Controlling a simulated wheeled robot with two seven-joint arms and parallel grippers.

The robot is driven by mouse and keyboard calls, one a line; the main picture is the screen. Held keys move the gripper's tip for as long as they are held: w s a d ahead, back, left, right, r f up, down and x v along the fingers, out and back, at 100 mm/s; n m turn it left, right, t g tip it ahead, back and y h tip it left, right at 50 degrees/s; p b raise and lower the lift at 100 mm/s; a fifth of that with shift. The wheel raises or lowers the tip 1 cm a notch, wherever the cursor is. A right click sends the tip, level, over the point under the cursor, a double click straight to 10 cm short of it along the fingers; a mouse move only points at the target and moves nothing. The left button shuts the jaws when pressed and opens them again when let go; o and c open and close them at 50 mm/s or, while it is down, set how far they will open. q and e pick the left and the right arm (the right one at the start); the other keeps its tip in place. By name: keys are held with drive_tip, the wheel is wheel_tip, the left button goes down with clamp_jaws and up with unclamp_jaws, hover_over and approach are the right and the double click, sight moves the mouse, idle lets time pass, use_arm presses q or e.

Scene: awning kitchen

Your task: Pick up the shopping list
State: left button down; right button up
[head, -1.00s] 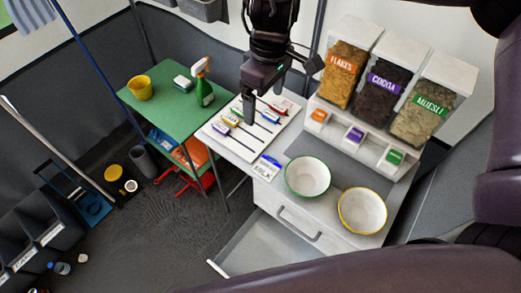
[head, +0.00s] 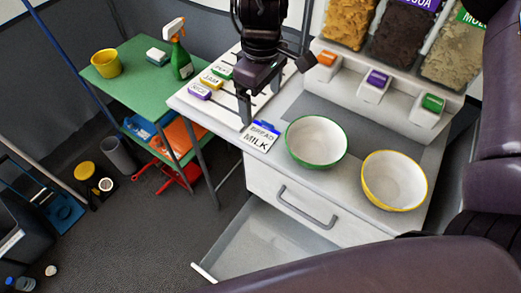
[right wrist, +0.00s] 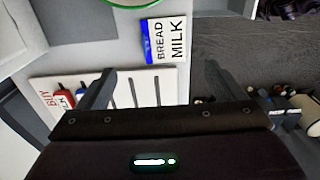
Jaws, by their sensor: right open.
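The shopping list is a small white card reading BREAD and MILK with a blue top edge (head: 259,137). It lies on the white counter by its front edge, left of the green-rimmed bowl. In the right wrist view the card (right wrist: 172,40) lies beyond the fingertips, between their lines. My right gripper (head: 259,100) is open and empty, pointing down above the counter just behind the card. Its two spread fingers also show in the right wrist view (right wrist: 157,72). My left gripper is not in view.
A slotted white board (head: 215,107) with coloured labels lies left of the card, partly under my right gripper. A green-rimmed bowl (head: 316,143) and a yellow-rimmed bowl (head: 393,182) stand to the right. An open drawer (head: 262,243) juts out below. Cereal dispensers (head: 387,40) stand behind.

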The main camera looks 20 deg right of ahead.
sight(260, 135)
wheel_tip(260, 135, down, 2)
drive_tip(key=shift+f+b, duration=0.1)
drive_tip(key=shift+b, duration=0.2)
drive_tip(key=f, duration=0.6)
drive_tip(key=shift+s+a+b, duration=0.25)
drive_tip(key=shift+s+b, duration=0.05)
drive_tip(key=shift+b, duration=0.05)
drive_tip(key=shift+f, duration=0.5)
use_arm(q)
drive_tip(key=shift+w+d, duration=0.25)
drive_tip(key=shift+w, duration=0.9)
use_arm(e)
drive_tip(key=c, duration=1.1)
drive_tip(key=shift+o, duration=0.2)
drive_tip(key=shift+r, duration=0.1)
